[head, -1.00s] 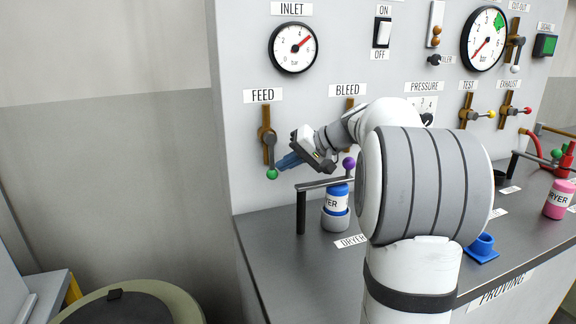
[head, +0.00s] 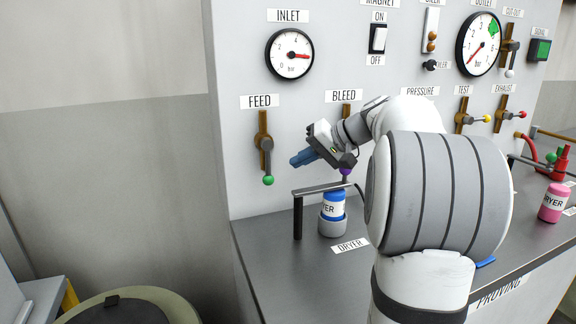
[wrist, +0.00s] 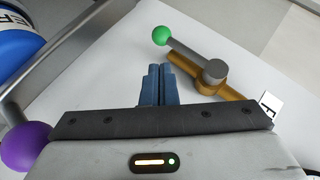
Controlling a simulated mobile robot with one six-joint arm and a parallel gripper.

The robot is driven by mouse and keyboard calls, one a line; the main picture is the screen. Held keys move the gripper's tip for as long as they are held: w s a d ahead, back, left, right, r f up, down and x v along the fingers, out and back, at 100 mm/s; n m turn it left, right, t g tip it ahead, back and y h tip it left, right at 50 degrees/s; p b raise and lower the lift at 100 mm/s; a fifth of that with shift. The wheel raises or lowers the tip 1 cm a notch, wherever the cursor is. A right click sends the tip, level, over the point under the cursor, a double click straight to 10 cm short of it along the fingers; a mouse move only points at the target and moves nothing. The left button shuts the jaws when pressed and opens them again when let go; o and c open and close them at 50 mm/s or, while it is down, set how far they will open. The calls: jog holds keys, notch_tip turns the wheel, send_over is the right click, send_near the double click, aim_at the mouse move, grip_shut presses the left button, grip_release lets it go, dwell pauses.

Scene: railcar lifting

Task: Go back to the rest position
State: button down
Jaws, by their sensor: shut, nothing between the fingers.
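My gripper (head: 297,161) is shut with nothing between its blue fingers. In the head view it is in front of the panel, to the right of the FEED lever and apart from it. The FEED lever, with its green knob (head: 268,180), hangs down on its brass valve (head: 262,128). In the wrist view my gripper (wrist: 158,70) points toward the panel, with the green knob (wrist: 161,35) and the brass valve (wrist: 222,88) beyond it. My arm hides part of the panel and bench in the head view.
A blue DRYER canister (head: 333,206) stands in a grey holder behind a rail (head: 298,215) below my gripper. The purple BLEED knob (wrist: 27,147) is close at the left in the wrist view. A pink canister (head: 555,203) stands at the right. The wall side at left is clear.

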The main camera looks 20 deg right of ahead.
jog(key=shift+v, duration=1.05)
